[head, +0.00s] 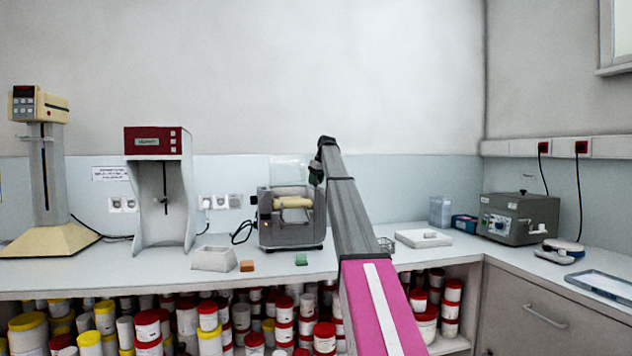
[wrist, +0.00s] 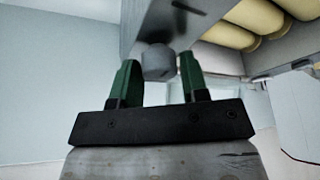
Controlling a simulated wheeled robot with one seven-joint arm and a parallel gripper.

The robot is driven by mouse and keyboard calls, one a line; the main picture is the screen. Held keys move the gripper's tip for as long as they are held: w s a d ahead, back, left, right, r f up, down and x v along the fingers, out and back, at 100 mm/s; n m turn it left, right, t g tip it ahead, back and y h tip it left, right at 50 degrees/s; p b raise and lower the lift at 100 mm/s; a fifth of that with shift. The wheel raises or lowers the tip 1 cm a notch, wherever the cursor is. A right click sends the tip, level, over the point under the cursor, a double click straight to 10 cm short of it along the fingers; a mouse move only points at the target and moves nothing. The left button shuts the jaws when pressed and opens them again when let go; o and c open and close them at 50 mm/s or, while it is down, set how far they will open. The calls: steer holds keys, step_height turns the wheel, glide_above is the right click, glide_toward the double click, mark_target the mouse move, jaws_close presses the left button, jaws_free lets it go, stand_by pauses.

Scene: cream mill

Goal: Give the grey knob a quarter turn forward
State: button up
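The grey knob (wrist: 158,63) is a short round stub on the side of the cream mill, at the upper middle of the wrist view. My gripper (wrist: 159,66) has two green fingers, one to each side of the knob. They are apart, and a gap shows between the knob and the right finger; I cannot tell if the left finger touches it. In the head view the grey mill (head: 290,235) with pale rollers stands on the bench. My gripper (head: 316,177) is at its upper right side. My arm hides the mill's right side and the knob there.
A red-topped mixer (head: 153,141) stands left. A grey-green box device (head: 520,216) stands right.

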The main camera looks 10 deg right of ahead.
steer(key=c, duration=0.5)
steer(key=shift+o, duration=0.3)
steer(key=shift+m, duration=0.4)
steer(key=m+h, duration=0.1)
steer(key=m, duration=0.1)
steer(key=shift+a+m+t, duration=0.1)
steer(key=shift+m+t, duration=0.2)
steer(key=shift+t, duration=0.1)
steer(key=m+h, duration=0.1)
steer(key=m, duration=0.3)
steer(key=shift+m+h, duration=0.3)
steer(key=shift+h, duration=0.1)
steer(key=m+h, duration=0.1)
steer(key=m, duration=0.1)
steer(key=m+h, duration=0.1)
steer(key=m, duration=0.2)
steer(key=shift+a+g, duration=0.1)
steer(key=shift+g, duration=0.2)
steer(key=shift+m+g+h, duration=0.6)
steer(key=shift+m, duration=1.8)
